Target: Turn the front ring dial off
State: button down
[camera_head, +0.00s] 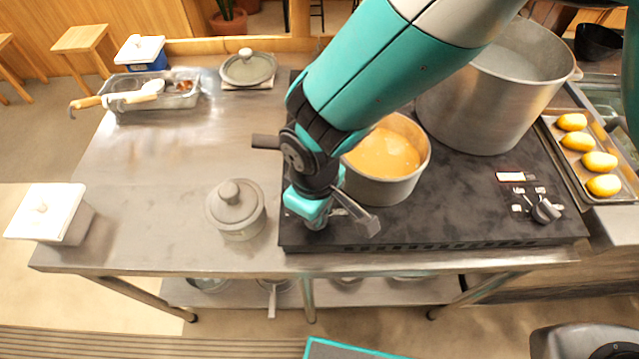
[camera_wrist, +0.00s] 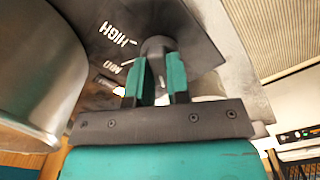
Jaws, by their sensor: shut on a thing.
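A dark dial (camera_wrist: 155,46) stands between the two teal fingers of my gripper (camera_wrist: 163,75) in the wrist view, and the gripper is shut on it. White HIGH and MED markings show on the black cooktop to the left of the dial. In the head view my gripper (camera_head: 308,212) is low over the front left corner of the black cooktop (camera_head: 440,222), and it hides the dial there. Another dial (camera_head: 545,209) with white markings is visible on the front right of the cooktop. Its pointer direction is hard to read.
A pot of orange-yellow food (camera_head: 384,192) stands close right of my gripper, with a large steel pot (camera_head: 480,115) behind it. A lidded grey pot (camera_head: 236,211) stands to the left. The steel counter (camera_head: 150,185) is mostly clear further left.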

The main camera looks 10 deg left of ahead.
jog(key=shift+n, duration=1.1)
jog(key=shift+r, duration=0.1)
jog(key=c, duration=1.1)
grip_release()
notch_tip(320, 180, up, 17)
jog(key=b, duration=0.2)
jog(key=shift+r+b, duration=0.2)
jog(key=shift+b, duration=0.2)
jog(key=w+d+r+m+y, duration=0.2)
jog(key=d+r+m, duration=0.2)
jog(key=d, duration=0.8)
jog(key=s+d+m, duration=0.1)
jog(key=s+d, duration=0.1)
jog(key=d, duration=0.1)
jog(key=s+d+m+y, duration=0.1)
jog(key=s+d+m, duration=0.1)
jog(key=s+d, duration=0.1)
jog(key=s+d+m+y, duration=0.1)
jog(key=s+d+m, duration=0.1)
jog(key=d, duration=0.2)
jog(key=shift+s+d+r, duration=0.15)
jog(key=shift+d+r, duration=0.05)
jog(key=shift+r, duration=0.2)
